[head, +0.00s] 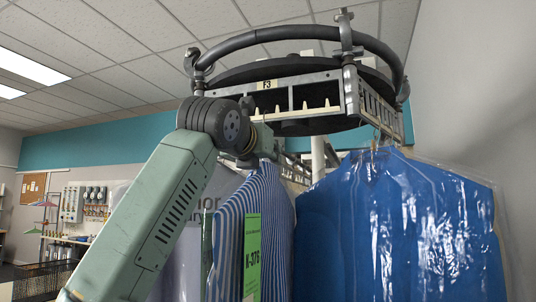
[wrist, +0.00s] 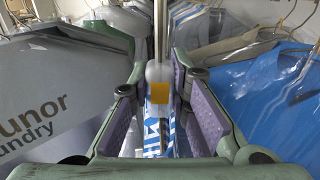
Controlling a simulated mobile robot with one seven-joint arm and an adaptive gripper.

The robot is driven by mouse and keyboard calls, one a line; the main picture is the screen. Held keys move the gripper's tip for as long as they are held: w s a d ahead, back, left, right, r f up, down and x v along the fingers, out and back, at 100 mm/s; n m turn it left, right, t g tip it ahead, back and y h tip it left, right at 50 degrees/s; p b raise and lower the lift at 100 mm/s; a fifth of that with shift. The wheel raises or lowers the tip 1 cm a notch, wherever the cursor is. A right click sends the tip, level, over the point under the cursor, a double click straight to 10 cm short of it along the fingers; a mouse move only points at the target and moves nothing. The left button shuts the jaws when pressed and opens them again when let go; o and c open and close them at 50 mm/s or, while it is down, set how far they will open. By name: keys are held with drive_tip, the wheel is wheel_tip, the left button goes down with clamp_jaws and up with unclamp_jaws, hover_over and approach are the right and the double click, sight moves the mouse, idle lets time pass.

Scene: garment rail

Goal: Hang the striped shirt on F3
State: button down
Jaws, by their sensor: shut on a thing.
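The striped shirt (head: 268,225), blue and white with a green K-376 tag (head: 251,258), hangs upright below the rail carrier in the head view. My gripper (head: 250,150) is at its top, partly hidden behind my own wrist. The F3 label (head: 267,84) is on the carrier's front, above my gripper, with pale pegs below it. In the wrist view, my gripper (wrist: 158,85) has its purple-padded fingers on either side of a pale upright piece with a yellow block (wrist: 157,91). Blue-white striped cloth (wrist: 160,133) shows below it. The hanger's hook is hidden in the head view.
Blue garments in clear plastic (head: 400,230) hang close on the right. A grey laundry-printed garment (wrist: 50,95) hangs on the left. The curved dark rail (head: 300,35) runs overhead. A metal post (wrist: 160,30) stands straight ahead. More garments hang behind.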

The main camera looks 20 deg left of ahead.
drive_tip(key=shift+f, duration=0.2)
drive_tip(key=c, duration=1.4)
unclamp_jaws()
drive_tip(key=shift+c, duration=0.2)
drive_tip(key=shift+s, duration=0.1)
drive_tip(key=s, duration=1.1)
drive_tip(key=shift+s+a, duration=0.1)
drive_tip(key=shift+a, duration=0.1)
drive_tip(key=shift+s, duration=0.35)
drive_tip(key=shift+o, duration=0.2)
drive_tip(key=shift+o, duration=1)
